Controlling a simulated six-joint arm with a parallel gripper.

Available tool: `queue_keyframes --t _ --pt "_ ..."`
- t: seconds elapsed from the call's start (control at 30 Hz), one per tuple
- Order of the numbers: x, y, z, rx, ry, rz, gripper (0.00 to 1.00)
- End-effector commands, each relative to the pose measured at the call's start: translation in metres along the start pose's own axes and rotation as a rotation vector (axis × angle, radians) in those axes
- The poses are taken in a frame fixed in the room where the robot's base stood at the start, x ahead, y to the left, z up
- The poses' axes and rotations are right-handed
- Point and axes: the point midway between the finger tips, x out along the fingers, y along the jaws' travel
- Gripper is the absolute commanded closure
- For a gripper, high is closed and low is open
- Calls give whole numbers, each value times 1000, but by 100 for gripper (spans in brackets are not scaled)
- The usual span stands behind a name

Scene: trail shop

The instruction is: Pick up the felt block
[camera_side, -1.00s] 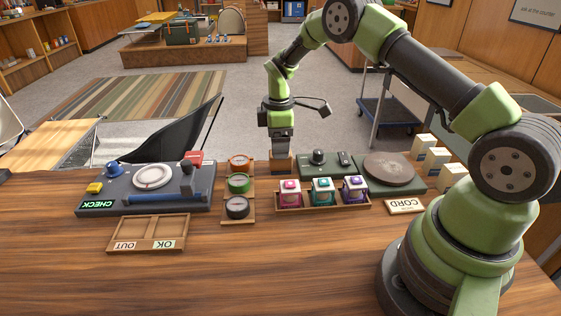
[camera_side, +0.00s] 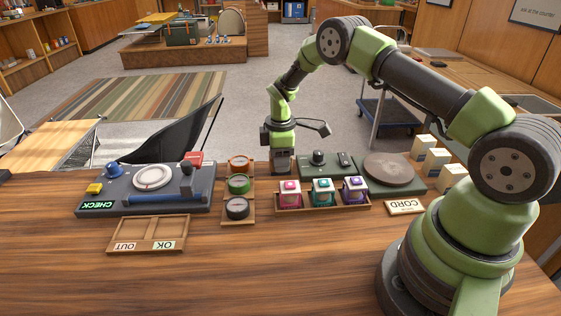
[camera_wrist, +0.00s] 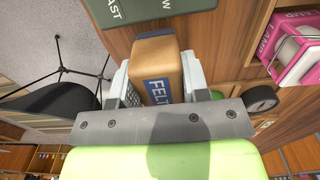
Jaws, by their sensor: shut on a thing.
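The felt block (camera_wrist: 158,62) is tan with a blue label reading "FELT". In the wrist view it sits between the two pale fingers of my gripper (camera_wrist: 158,80), which are shut on its sides. In the side view my gripper (camera_side: 283,168) is low at the back of the wooden counter, between the compass tray and a dark green board. There the block is mostly hidden by the gripper, and I cannot tell any gap under it.
In front stands a wooden tray (camera_side: 323,207) of pink, teal and purple cubes. Left are the compass tray (camera_side: 238,219) and a grey CHECK station (camera_side: 125,198). The front counter (camera_side: 260,275) is clear.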

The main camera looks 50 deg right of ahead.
Motion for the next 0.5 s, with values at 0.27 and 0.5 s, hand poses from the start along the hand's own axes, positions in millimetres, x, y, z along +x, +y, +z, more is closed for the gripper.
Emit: queue_keyframes --t 0.27,0.5 --pt "-23 1 -1 1 3 4 82" --pt "-73 1 -1 -1 3 5 82"
